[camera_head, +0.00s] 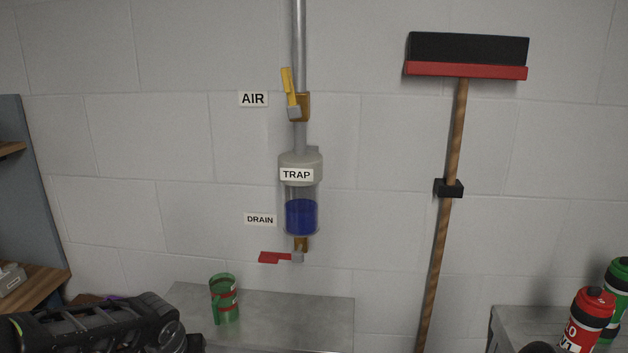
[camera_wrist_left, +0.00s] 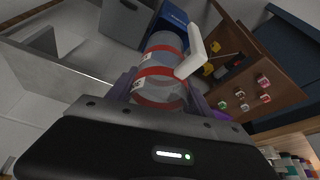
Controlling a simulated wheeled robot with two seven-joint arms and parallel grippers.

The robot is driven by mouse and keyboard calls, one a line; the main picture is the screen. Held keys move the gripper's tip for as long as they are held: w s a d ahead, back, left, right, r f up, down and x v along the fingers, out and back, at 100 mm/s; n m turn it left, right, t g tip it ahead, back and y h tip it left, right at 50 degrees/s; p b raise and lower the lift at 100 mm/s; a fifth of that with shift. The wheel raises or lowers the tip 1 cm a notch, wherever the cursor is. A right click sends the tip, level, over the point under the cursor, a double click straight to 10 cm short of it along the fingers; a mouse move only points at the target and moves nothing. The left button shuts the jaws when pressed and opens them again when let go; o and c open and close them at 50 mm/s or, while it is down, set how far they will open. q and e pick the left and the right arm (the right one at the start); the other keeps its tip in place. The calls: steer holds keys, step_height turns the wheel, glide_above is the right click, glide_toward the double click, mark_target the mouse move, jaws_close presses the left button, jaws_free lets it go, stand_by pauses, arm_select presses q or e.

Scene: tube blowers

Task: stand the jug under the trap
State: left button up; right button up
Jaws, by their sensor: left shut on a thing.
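The trap (camera_head: 300,205) hangs on a vertical pipe on the wall in the head view, a clear bowl with blue liquid under a grey cap. Its drain valve (camera_head: 299,250) below has a red lever (camera_head: 274,258) pointing left. In the left wrist view, a clear jug (camera_wrist_left: 162,70) with red bands and a pale handle (camera_wrist_left: 193,52) sits between the purple fingers of my left gripper (camera_wrist_left: 160,92), which is shut on it. The head view shows my left arm low at the left; the held jug is not clearly visible there. My right gripper is not in view.
A green banded vessel (camera_head: 223,300) stands on the metal bench (camera_head: 285,310), below and left of the trap. The bench under the drain looks clear. A yellow air lever (camera_head: 287,82) is above. A squeegee (camera_head: 456,150) hangs right; red and green bottles (camera_head: 587,318) stand far right.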

arm_select(q)
steer(key=d+f+m, duration=0.1)
steer(key=d+m, duration=0.1)
steer(key=d, duration=0.6)
steer(key=shift+s+d+f+h, duration=0.2)
steer(key=shift+f+h, duration=0.15)
steer(key=shift+h, duration=0.05)
steer(key=shift+a, duration=0.1)
steer(key=shift+w, duration=0.1)
stand_by(0.9)
